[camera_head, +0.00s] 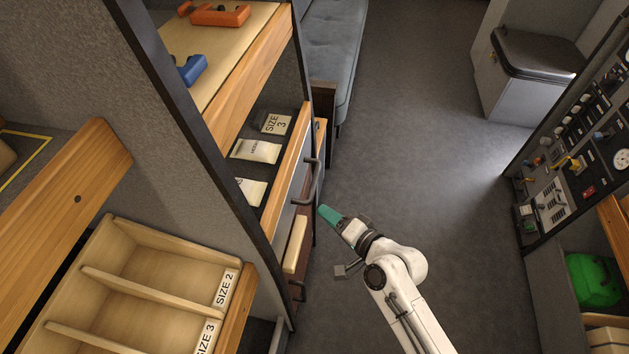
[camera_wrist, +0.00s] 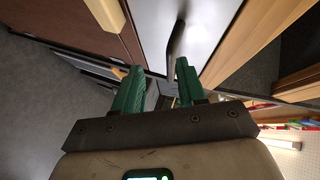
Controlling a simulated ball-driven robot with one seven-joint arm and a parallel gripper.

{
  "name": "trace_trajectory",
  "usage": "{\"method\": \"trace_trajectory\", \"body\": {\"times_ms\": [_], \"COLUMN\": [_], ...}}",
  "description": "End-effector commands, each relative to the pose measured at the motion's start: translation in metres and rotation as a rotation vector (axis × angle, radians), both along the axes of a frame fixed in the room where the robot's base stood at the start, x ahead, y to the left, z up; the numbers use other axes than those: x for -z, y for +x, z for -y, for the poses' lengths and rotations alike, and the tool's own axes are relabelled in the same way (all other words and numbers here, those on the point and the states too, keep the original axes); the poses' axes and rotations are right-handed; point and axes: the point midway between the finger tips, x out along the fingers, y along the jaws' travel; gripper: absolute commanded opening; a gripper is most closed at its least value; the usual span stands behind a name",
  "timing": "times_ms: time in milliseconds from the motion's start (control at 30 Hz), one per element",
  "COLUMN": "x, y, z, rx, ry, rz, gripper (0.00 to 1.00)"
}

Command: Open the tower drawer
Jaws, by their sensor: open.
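The tower (camera_head: 262,130) is a tall shelf unit with wooden edges at the left of the head view. A dark bar handle (camera_head: 309,183) stands out from its front, below the shelf with the white packets. In the wrist view, my gripper (camera_wrist: 158,68) is open and empty. A dark handle (camera_wrist: 176,40) on a pale grey front (camera_wrist: 200,20) lies just beyond the fingertips. The drawer looks shut.
A divided wooden tray (camera_head: 130,270) with size labels is at the lower left. A grey bench (camera_head: 332,50) stands beyond the tower. The floor (camera_head: 420,140) between is clear.

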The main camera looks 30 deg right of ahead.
Motion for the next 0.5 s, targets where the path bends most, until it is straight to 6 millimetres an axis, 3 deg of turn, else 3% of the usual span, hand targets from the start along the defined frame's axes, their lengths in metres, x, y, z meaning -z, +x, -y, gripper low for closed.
{"method": "trace_trajectory", "body": {"times_ms": [200, 367, 500], "x": [-0.006, -0.007, -0.006], "y": [0.016, 0.023, 0.041], "z": [0.028, 0.033, 0.032], "rx": [0.174, 0.2, 0.198], "ry": [0.177, 0.203, 0.202], "rz": [0.134, 0.155, 0.156], "gripper": [0.41, 0.41, 0.41]}}
